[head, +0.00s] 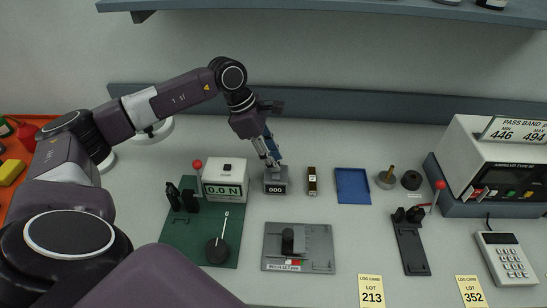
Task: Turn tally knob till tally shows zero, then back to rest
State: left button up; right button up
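The tally (275,188) is a small grey box with a dark display that reads 000. It stands on the bench near the middle of the head view. My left gripper (272,161) comes down from above, with its fingertips at the top of the tally. The tally knob is hidden or too small to make out behind the fingers. I cannot tell whether the fingers are closed on it. My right gripper is not in view.
Left of the tally stands a force gauge (225,168) reading 0.0 N on a green base. A small dark and brass block (312,181) and a blue tray (352,199) are to the right. A grey plate fixture (320,262) lies in front. A shelf (350,9) overhangs the back.

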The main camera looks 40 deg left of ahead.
pick_arm(q)
jog(key=v, duration=0.8)
